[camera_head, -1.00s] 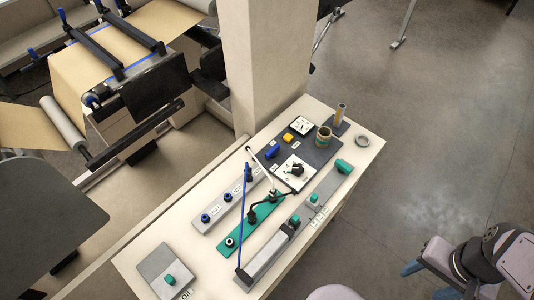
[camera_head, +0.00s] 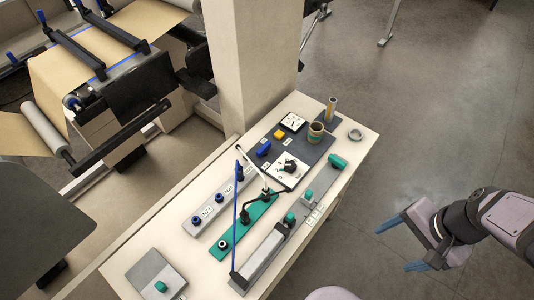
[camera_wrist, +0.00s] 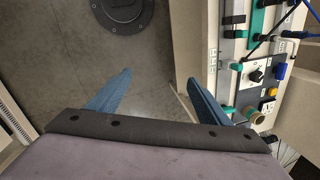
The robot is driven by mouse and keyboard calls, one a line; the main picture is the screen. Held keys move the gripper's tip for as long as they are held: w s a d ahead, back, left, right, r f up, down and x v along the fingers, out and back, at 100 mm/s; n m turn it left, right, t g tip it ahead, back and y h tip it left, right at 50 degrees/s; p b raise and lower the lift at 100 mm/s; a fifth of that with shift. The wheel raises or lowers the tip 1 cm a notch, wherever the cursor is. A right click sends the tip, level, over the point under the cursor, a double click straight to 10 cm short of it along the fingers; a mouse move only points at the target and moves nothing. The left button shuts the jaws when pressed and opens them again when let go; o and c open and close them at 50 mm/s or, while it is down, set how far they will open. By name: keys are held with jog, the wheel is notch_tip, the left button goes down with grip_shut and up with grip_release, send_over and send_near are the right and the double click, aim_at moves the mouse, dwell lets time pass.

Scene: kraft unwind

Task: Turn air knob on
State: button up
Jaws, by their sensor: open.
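A black rotary knob (camera_head: 289,167) sits on a white square plate on the dark panel of the table. It also shows at the right of the wrist view (camera_wrist: 256,75). Its labels are too small to read, so I cannot tell for sure that it is the air knob, nor its setting. Several green knobs also sit on the table, one on the grey bar (camera_head: 337,161) and one on a grey plate at the near left (camera_head: 160,286). My gripper (camera_head: 391,250) is open and empty, out over the floor right of the table. Its two blue fingers are spread in the wrist view (camera_wrist: 160,78).
A pillar (camera_head: 250,60) stands behind. The floor between gripper and table looks clear.

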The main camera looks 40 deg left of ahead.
jog(key=w+a+f+m+y+b, duration=0.2)
jog(key=a+f+b, duration=0.1)
jog(key=a, duration=0.4)
jog(key=w+a+f+m+y+b, duration=0.1)
jog(key=w+a+f+m+b, duration=0.25)
jog(key=a, duration=0.25)
jog(key=w+a+f+m+y+b, duration=0.1)
jog(key=a+f+m+y+b, duration=0.15)
jog(key=a, duration=0.45)
jog(key=m+y+b, duration=0.6)
jog(key=m+b, duration=0.1)
jog(key=b, duration=0.4)
send_near(265, 148)
jog(key=shift+s+a+f+h, duration=0.1)
jog(key=shift+a+f+h, duration=0.15)
jog(key=shift+a+f, duration=0.15)
jog(key=shift+a+r, duration=0.15)
jog(key=shift+a, duration=0.2)
jog(key=shift+p+x, duration=0.65)
jog(key=shift+x, duration=2.95)
jog(key=shift+r, duration=0.1)
jog(key=c, duration=1)
